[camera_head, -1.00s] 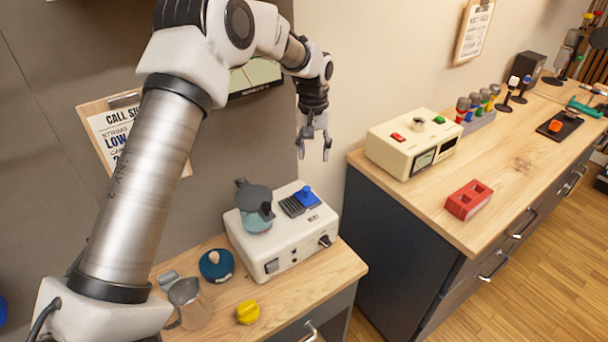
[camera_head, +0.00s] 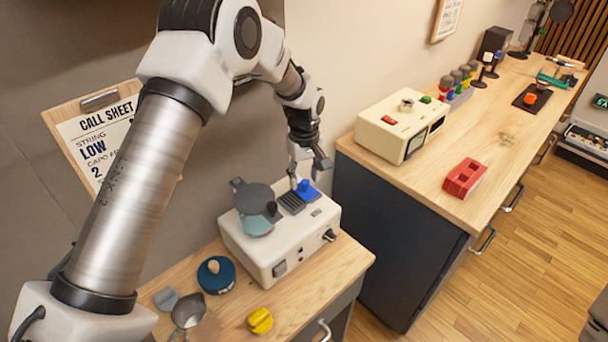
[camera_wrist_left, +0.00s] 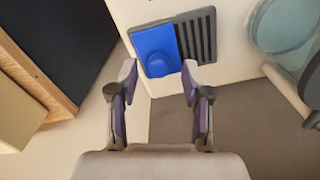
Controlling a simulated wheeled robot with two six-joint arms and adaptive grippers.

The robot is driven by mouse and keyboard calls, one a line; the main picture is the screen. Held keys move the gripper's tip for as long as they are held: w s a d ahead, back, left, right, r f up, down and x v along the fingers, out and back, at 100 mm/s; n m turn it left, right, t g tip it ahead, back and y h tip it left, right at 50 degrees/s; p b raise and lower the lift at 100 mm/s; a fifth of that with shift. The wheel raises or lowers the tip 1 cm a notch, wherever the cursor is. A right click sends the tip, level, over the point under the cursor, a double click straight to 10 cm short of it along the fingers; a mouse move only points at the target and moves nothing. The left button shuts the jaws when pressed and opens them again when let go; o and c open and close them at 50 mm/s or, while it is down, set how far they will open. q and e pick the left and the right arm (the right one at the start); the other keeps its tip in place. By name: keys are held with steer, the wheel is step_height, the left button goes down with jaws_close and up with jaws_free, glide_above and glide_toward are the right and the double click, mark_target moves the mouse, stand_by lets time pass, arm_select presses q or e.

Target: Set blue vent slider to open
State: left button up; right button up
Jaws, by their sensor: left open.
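The blue vent slider (camera_head: 306,189) sits at one end of a dark slatted vent (camera_head: 291,203) on top of a white box (camera_head: 262,262). In the left wrist view the blue slider (camera_wrist_left: 157,50) has a raised knob and covers one end of the grille (camera_wrist_left: 200,38); slats show beside it. My left gripper (camera_head: 307,172) is open and points down at the slider. In the wrist view its two fingertips (camera_wrist_left: 160,80) lie on either side of the slider's near edge, with nothing between them gripped. Contact cannot be told. My right gripper is not in view.
A cream box (camera_head: 401,125) and red block (camera_head: 465,179) are on the right counter.

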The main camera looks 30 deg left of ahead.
arm_select(q)
steer(key=shift+f, duration=0.4)
steer(key=shift+d, duration=0.2)
steer(key=shift+c, duration=1.1)
jaws_close()
steer(key=shift+w+r, duration=0.1)
steer(key=shift+r, duration=0.1)
steer(key=shift+w+p, duration=0.3)
steer(key=shift+w, duration=0.05)
steer(key=shift+o, duration=0.3)
jaws_free()
steer(key=shift+o, duration=0.8)
steer(key=shift+w+d+f, duration=0.15)
